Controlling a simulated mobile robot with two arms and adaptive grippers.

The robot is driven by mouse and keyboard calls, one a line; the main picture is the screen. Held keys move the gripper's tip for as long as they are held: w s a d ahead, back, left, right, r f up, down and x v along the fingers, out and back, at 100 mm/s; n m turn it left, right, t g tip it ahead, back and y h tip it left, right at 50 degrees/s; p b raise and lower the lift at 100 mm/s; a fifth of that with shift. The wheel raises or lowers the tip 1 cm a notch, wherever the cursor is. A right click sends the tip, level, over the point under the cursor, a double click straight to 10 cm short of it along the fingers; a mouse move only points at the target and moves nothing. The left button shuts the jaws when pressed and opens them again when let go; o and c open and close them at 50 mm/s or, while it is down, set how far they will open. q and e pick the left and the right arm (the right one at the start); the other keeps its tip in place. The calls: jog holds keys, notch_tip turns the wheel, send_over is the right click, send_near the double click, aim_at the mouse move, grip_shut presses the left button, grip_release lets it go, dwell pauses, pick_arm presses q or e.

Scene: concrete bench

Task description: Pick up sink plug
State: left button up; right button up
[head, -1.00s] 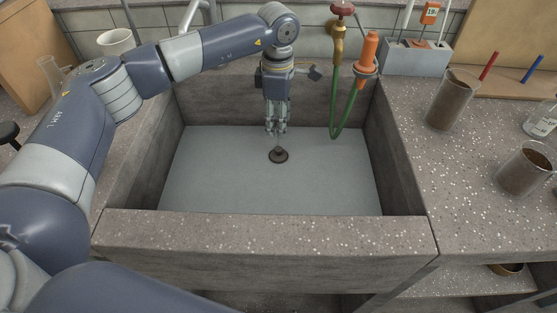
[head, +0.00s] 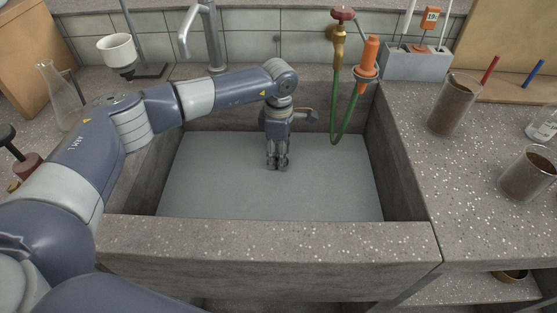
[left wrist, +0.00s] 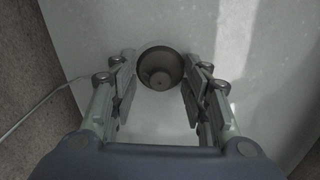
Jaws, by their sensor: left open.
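The sink plug (left wrist: 160,72) is a dark round piece with a paler centre and a small dot in it. It lies on the pale grey sink floor (head: 220,195). My left gripper (head: 278,166) points straight down into the sink, low over the floor, and hides the plug in the head view. In the left wrist view my left gripper (left wrist: 159,62) is open, with one finger on each side of the plug. I cannot tell whether the fingers touch it. My right gripper is not in view.
Stone walls (head: 270,240) surround the sink. A green hose (head: 338,115) hangs at its back right, and a steel faucet (head: 211,40) stands behind. Brown-filled beakers (head: 453,105) stand on the right counter. A thin pale cord (left wrist: 40,103) runs left of the plug.

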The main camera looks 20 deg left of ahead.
pick_arm(q)
grip_shut()
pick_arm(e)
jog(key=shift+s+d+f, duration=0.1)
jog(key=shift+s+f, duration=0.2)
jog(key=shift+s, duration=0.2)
pick_arm(q)
jog(key=shift+r, duration=0.2)
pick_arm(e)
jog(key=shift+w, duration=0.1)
